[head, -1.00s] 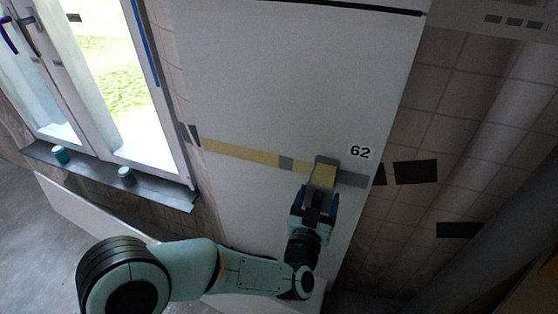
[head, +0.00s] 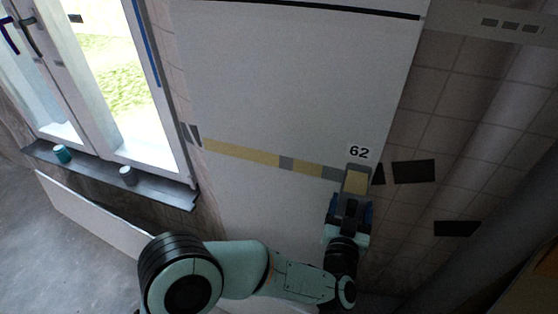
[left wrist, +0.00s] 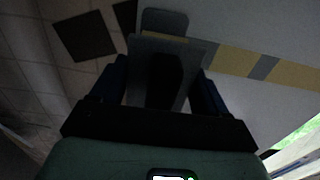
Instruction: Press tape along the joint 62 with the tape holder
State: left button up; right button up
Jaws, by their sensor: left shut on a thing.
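The joint 62 runs across the white panel (head: 290,85), below its "62" label (head: 358,152). Yellow tape (head: 240,153) covers most of its length, with grey stretches (head: 286,163) between the yellow ones. My left gripper (head: 350,208) is shut on the holder from below. In the left wrist view the grey holder (left wrist: 164,22) sits between the blue fingers, beside the yellow tape (left wrist: 236,60). Contact with the panel is hard to tell. My right gripper is not in view.
Dark patches (head: 414,172) mark the tiled wall right of the panel. A window with a sill (head: 95,170) is at left, with a teal cup (head: 62,153) and a grey cup (head: 128,176) on it. A grey pipe (head: 490,190) slants at right.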

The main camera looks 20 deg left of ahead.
pick_arm(q)
jog(key=d+p, duration=0.1)
jog(key=d, duration=0.5)
jog(key=shift+a+r+p, duration=0.1)
jog(key=shift+a+p, duration=0.2)
jog(key=shift+a, duration=2.45)
jog(key=s+a+b, duration=0.1)
jog(key=a+b, duration=0.2)
jog(key=a, duration=2)
jog(key=shift+s+a+b, duration=0.15)
jog(key=shift+a+b, duration=0.1)
jog(key=shift+b, duration=0.05)
jog(key=shift+s, duration=0.1)
jog(key=s, duration=0.6)
jog(key=shift+s+d, duration=0.2)
jog(key=shift+s, duration=0.2)
